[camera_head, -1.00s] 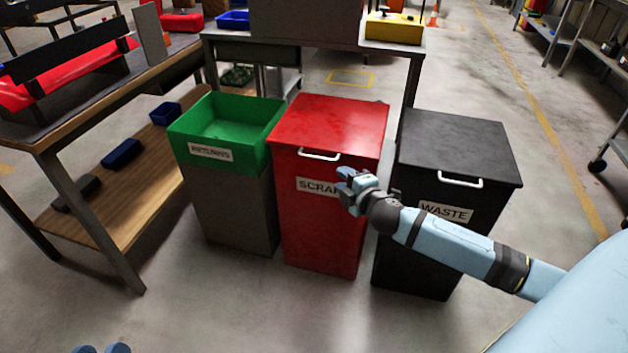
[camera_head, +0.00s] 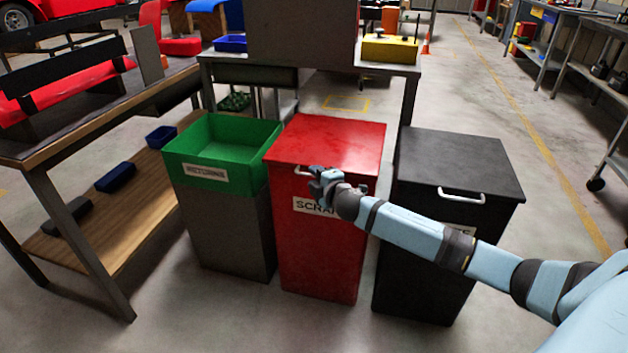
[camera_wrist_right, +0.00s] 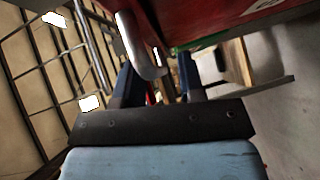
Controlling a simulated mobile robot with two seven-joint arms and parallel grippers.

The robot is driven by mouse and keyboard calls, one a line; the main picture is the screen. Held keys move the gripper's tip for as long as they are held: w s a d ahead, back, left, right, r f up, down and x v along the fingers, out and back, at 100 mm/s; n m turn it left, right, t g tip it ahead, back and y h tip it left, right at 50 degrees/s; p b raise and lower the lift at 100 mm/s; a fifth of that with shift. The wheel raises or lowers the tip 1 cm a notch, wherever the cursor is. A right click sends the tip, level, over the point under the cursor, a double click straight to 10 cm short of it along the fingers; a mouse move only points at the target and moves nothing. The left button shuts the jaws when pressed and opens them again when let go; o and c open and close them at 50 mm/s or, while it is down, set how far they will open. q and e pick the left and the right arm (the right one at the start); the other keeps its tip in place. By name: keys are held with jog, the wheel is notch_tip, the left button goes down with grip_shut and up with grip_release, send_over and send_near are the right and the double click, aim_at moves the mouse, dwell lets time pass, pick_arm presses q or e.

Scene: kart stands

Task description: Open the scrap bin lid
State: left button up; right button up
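The red scrap bin (camera_head: 318,250) stands in the middle of three bins, with a "SCRAP" label partly covered by my arm. Its red lid (camera_head: 330,142) lies flat and shut. The lid's white bar handle (camera_head: 300,172) is on the front edge, mostly hidden behind my right gripper (camera_head: 316,180). In the right wrist view the handle (camera_wrist_right: 138,48) shows just ahead of the right gripper (camera_wrist_right: 160,85), whose two fingers are apart. The handle's end overlaps the gap between them; contact cannot be told. My left gripper is not in view.
A green-topped returns bin (camera_head: 225,175) stands open at the left. A black waste bin (camera_head: 455,170) with a shut lid stands close at the right, under my right arm. A workbench (camera_head: 120,110) is further left, and a table is behind the bins.

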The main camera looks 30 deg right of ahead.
jog(key=shift+w, duration=0.55)
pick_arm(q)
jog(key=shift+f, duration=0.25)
pick_arm(e)
grip_shut()
